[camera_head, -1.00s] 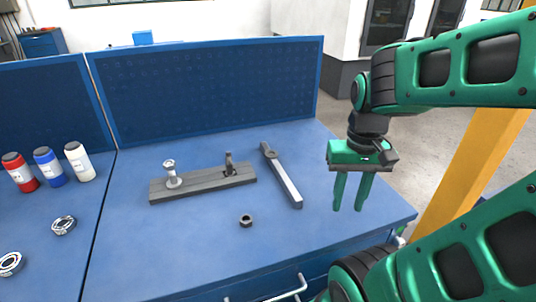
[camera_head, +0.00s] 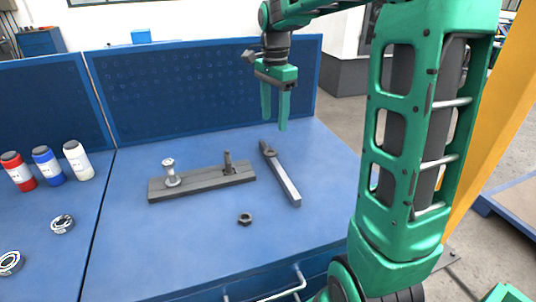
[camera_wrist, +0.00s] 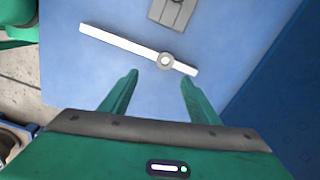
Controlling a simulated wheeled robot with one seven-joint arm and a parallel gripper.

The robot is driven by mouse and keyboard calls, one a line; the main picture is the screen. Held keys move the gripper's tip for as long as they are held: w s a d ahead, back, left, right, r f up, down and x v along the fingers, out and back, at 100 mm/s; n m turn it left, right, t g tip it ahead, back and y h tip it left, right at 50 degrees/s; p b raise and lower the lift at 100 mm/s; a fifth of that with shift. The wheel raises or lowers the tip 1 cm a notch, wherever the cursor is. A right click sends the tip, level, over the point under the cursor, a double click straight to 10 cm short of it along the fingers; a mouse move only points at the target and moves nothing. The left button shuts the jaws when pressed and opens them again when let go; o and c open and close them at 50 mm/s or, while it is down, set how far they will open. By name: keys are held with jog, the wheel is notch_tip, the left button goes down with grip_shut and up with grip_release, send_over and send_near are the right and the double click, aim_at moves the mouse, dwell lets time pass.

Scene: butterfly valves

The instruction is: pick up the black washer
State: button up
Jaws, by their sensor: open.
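A small black washer (camera_head: 245,218) lies flat on the blue workbench (camera_head: 200,235) near its front edge, in front of a grey block. My gripper (camera_head: 275,128) is open and empty, held well above the back right of the bench with its fingers pointing down. It is behind and to the right of the washer, far from it. In the wrist view, the open fingers (camera_wrist: 158,82) are over the bench near a long grey bar handle (camera_wrist: 130,45). The washer is not visible in the wrist view.
The grey block (camera_head: 205,183) carries a light bolt (camera_head: 171,173) and a dark post (camera_head: 228,162). The bar handle (camera_head: 281,175) lies right of it. Bottles (camera_head: 47,166) and metal rings (camera_head: 62,224) are at left. A blue back panel (camera_head: 200,90) borders the bench.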

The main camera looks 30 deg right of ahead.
aim_at(270, 153)
jog(key=shift+w+a+f, duration=0.1)
jog(key=shift+w+f, duration=0.1)
jog(key=shift+f, duration=1.6)
jog(key=shift+w+a+f, duration=0.1)
jog(key=shift+w+f, duration=0.15)
jog(key=shift+f, duration=1.55)
jog(key=shift+w+f, duration=0.2)
jog(key=shift+f, duration=1.6)
jog(key=c, duration=1.2)
